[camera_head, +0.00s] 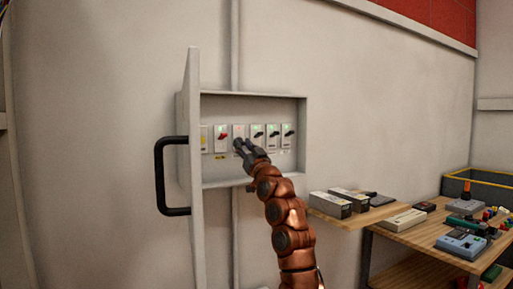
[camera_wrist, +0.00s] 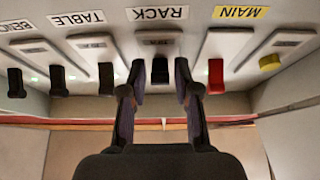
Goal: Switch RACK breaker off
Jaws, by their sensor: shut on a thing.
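The RACK breaker's black lever (camera_wrist: 160,70) sits between my two fingers in the wrist view, below its upside-down RACK label (camera_wrist: 158,13). My gripper (camera_wrist: 160,84) is shut on that lever, one finger on each side. In the head view my gripper (camera_head: 241,145) reaches into the open breaker panel (camera_head: 243,98) and hides the lever. The RACK breaker's upper face (camera_head: 238,129) shows above the fingers with a small reddish spot.
The red MAIN lever (camera_wrist: 215,76) and a yellow knob (camera_wrist: 270,62) are to the right in the wrist view. The black TABLE lever (camera_wrist: 105,77) is to the left. The panel door (camera_head: 193,120) stands open with a black handle (camera_head: 160,178). A bench (camera_head: 425,232) with devices is at right.

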